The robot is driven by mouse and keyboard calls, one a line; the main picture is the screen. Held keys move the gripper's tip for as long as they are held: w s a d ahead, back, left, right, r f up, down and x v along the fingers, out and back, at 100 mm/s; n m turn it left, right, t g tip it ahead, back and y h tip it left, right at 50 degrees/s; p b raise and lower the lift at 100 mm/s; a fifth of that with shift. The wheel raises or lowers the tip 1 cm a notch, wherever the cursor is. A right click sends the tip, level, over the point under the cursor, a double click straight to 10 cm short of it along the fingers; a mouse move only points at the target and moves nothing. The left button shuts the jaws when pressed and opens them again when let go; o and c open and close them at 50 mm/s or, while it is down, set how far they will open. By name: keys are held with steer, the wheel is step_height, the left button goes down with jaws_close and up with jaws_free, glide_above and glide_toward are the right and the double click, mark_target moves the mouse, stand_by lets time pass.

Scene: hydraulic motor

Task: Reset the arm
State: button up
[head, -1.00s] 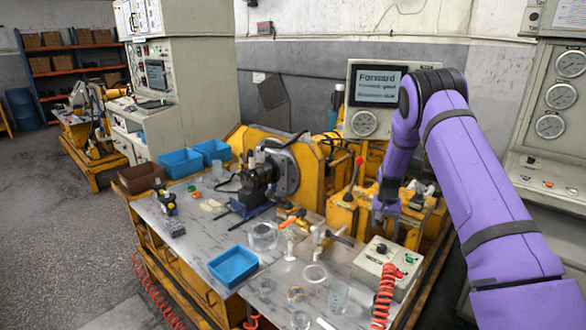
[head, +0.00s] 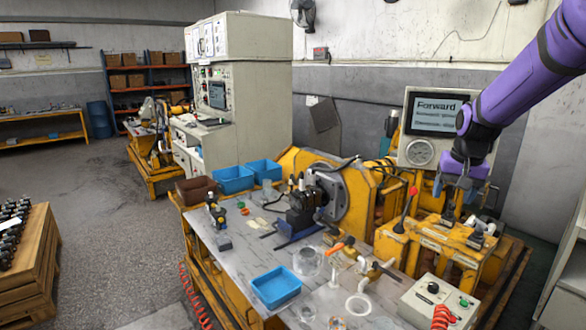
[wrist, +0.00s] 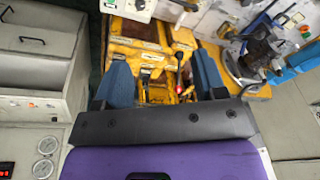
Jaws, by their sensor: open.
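My gripper (head: 460,187) hangs at the end of my purple arm, above the yellow machine block (head: 440,240) on the right of the workbench in the head view. In the wrist view my gripper (wrist: 165,85) shows two blue fingers spread wide apart, with nothing between them close up. The yellow block (wrist: 140,45) lies below and beyond the fingers there. A red-tipped lever (head: 407,207) stands left of the block and also shows in the wrist view (wrist: 180,75). The "Forward" screen (head: 436,115) is partly behind my arm.
The workbench (head: 245,255) carries the dark hydraulic motor (head: 305,205), blue bins (head: 276,287) and loose small parts. A control box (head: 437,300) with a red coiled cable is at the bench's front right. A wooden crate (head: 25,250) stands left. Open floor lies between them.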

steer(key=s+a+r+n+t, duration=0.1)
steer(key=s+a+r, duration=0.2)
steer(key=s+r, duration=0.35)
steer(key=s+a+r+n+t, duration=0.1)
steer(key=s+a+r, duration=0.15)
steer(key=s, duration=0.75)
steer(key=s+a+n+t, duration=0.1)
steer(key=s+a+n, duration=0.1)
steer(key=s, duration=1.3)
steer(key=shift+s+a+r, duration=0.15)
steer(key=shift+s+r, duration=0.05)
